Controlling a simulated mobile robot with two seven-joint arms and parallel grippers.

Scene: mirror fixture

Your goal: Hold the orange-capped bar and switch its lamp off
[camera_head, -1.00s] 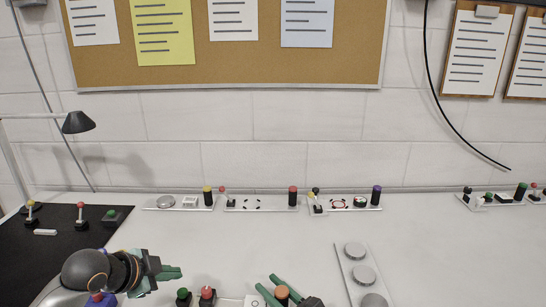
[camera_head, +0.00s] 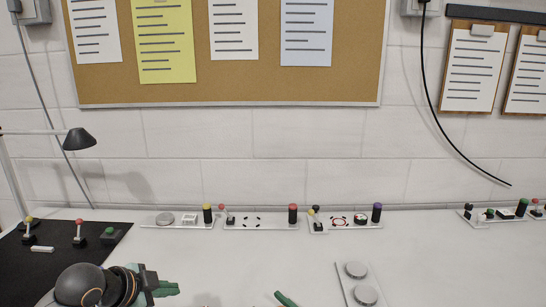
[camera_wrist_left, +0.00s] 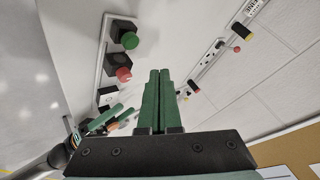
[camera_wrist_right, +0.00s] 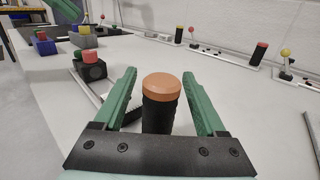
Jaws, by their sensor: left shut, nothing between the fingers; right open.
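The orange-capped bar (camera_wrist_right: 162,105) is a black upright post with an orange top. In the right wrist view it stands between the two green fingers of my right gripper (camera_wrist_right: 160,76), which is open around it with gaps on both sides. In the head view only a fingertip of that gripper (camera_head: 285,299) shows at the bottom edge. My left gripper (camera_head: 170,289) is shut and empty above the table. In the left wrist view its fingers (camera_wrist_left: 158,75) point past a white strip bearing a green button (camera_wrist_left: 130,40) and a red button (camera_wrist_left: 124,75). I cannot tell which part is the bar's lamp.
Several white strips with posts, switches and buttons (camera_head: 262,223) line the wall. A grey-disc strip (camera_head: 356,271) lies right of centre. A black mat (camera_head: 60,260) with small levers lies at left, by a desk lamp (camera_head: 80,139).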

